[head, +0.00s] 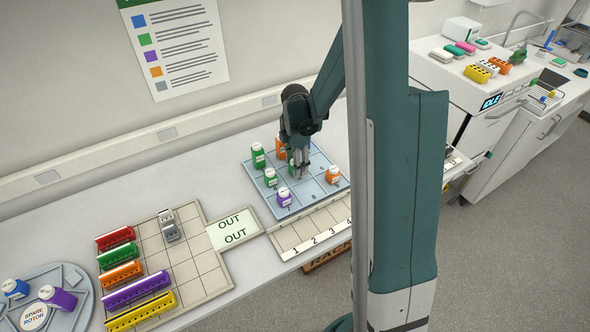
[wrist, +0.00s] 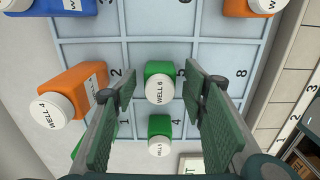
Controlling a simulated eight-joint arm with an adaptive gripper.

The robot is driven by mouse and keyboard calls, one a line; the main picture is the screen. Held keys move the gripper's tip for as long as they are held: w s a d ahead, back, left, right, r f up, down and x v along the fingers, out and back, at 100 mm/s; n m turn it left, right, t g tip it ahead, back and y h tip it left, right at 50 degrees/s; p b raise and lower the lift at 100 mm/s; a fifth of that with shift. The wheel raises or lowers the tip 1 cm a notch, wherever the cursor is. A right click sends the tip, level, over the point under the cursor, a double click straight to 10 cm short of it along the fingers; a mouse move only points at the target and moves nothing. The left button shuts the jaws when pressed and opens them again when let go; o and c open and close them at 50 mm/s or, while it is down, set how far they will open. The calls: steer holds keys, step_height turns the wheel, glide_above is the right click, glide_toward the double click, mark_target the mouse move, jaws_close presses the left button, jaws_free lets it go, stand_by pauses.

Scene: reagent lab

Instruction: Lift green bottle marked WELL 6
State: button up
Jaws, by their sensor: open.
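The green bottle marked WELL 6 (wrist: 160,82) shows its white cap at the middle of the wrist view, on the blue gridded tray (wrist: 140,27). My gripper (wrist: 160,100) is open, with one finger on each side of that bottle in the picture. A gap shows between the bottle and each finger. How far the fingertips are above it is hard to tell. In the head view, my gripper (head: 299,168) points down over the tray (head: 314,187). I cannot tell for sure which green bottle there is WELL 6; my gripper hides part of the tray.
Another green bottle (wrist: 159,128) stands just below WELL 6 in the wrist view. An orange bottle marked WELL 4 (wrist: 82,85) is close by the left finger. A purple bottle (head: 284,198) and an orange bottle (head: 332,175) stand on the tray's near and right parts.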

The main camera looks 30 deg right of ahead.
steer(key=shift+c, duration=0.7)
steer(key=c, duration=0.9)
steer(key=shift+o, duration=0.2)
steer(key=shift+r, duration=5)
